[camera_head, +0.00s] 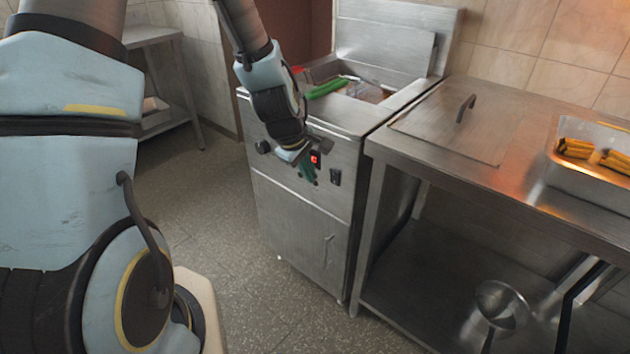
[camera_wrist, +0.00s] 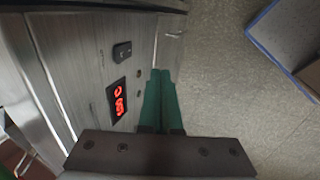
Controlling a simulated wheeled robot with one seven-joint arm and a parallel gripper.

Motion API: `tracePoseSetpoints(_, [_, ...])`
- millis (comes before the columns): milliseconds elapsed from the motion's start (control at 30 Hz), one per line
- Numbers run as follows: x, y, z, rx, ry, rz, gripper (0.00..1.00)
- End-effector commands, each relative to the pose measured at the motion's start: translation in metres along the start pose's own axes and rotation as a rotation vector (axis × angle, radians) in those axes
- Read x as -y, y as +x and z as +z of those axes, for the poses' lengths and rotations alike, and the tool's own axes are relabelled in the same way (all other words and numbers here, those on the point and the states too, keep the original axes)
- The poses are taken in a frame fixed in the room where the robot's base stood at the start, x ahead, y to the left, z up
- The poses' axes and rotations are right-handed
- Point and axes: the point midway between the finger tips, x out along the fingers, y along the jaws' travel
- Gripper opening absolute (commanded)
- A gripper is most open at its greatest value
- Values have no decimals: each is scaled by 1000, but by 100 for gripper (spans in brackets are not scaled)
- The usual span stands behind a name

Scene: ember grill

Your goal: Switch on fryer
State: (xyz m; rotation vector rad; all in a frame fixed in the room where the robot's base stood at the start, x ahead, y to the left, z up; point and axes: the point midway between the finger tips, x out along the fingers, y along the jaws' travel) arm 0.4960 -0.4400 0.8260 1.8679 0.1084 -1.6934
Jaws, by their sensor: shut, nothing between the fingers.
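The fryer (camera_head: 303,195) is a stainless steel cabinet at the centre of the head view, with a basket with a green handle (camera_head: 327,88) in its top. Its front panel has a dark knob (camera_head: 263,147), a lit red display (camera_head: 315,159) and a black switch (camera_head: 335,177). The wrist view shows the red display (camera_wrist: 118,101) and the black switch (camera_wrist: 122,51) above it. My gripper (camera_head: 309,177) is in front of the panel, just below the display. Its green fingers (camera_wrist: 160,80) are shut and empty, beside the panel in the wrist view. I cannot tell whether they touch it.
A steel counter (camera_head: 540,185) stands right of the fryer, with a lid with a handle (camera_head: 455,125) and a tray of corn (camera_head: 595,180). Another steel table (camera_head: 150,35) stands at the back left. The floor (camera_head: 215,200) before the fryer is open.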

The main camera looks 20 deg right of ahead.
Motion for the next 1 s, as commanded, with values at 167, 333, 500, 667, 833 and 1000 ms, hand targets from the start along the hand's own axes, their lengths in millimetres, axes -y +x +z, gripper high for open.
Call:
tracePoseSetpoints(167, [4, -21, -1, -2, -1, 1, 0])
tracePoseSetpoints(333, [6, -29, 0, 0, -2, 0, 0])
tracePoseSetpoints(500, [6, -31, 0, 0, -1, -1, 0])
tracePoseSetpoints(667, [6, -30, 0, 0, -1, -1, 0])
tracePoseSetpoints(833, [7, -32, -1, -2, 3, -2, 0])
tracePoseSetpoints(1000, [35, -61, -35, -43, 120, -51, 0])
